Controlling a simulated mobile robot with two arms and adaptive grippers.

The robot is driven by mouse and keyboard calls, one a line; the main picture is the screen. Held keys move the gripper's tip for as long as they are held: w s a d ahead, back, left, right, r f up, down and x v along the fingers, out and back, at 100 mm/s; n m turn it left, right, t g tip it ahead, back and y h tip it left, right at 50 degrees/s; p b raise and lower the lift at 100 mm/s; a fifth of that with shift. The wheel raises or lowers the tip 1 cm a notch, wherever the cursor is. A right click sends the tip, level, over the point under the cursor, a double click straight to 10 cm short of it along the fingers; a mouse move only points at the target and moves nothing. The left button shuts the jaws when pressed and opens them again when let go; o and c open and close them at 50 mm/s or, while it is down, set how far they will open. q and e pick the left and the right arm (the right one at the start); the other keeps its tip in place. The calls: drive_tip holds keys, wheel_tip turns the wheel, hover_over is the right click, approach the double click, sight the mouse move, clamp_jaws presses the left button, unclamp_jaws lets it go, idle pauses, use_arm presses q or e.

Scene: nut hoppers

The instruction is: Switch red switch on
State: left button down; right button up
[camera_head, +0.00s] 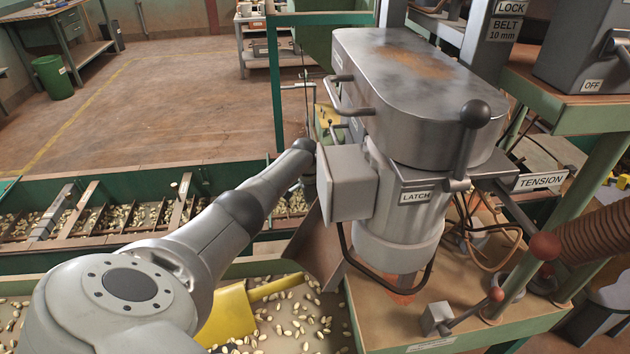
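No part is clearly labelled as a red switch. A small lever with a red knob (497,294) comes out of a grey block (436,318) on the front of the machine's table, above a label too slanted to read. A larger red ball knob (545,246) sits on a rod below the TENSION sign (541,181). I cannot tell which of these is the switch, or its setting. My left arm reaches from the lower left to the grey machine. Its gripper is hidden by the machine's grey box (347,183). My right gripper is not in view.
The grey machine with a LATCH label (415,197) and a black-knobbed lever (476,114) fills the centre right. A box marked OFF (590,86) is at the upper right. A yellow scoop (228,315) lies among nuts at the lower left. Open floor lies behind.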

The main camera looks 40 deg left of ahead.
use_arm(q)
drive_tip(key=shift+f+b, duration=0.5)
drive_tip(key=shift+f, duration=0.1)
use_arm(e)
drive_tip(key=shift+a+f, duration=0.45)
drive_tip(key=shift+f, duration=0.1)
use_arm(q)
drive_tip(key=shift+s+r, duration=0.1)
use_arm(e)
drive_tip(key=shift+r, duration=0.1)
use_arm(q)
drive_tip(key=shift+r+p, duration=0.2)
drive_tip(key=shift+p, duration=0.15)
drive_tip(key=shift+r+p, duration=1.3)
drive_tip(key=shift+r, duration=0.15)
wheel_tip(320, 180, up, 3)
drive_tip(key=shift+f+p, duration=0.2)
drive_tip(key=shift+p, duration=1.05)
drive_tip(key=shift+r+p, duration=0.45)
drive_tip(key=shift+r, duration=0.1)
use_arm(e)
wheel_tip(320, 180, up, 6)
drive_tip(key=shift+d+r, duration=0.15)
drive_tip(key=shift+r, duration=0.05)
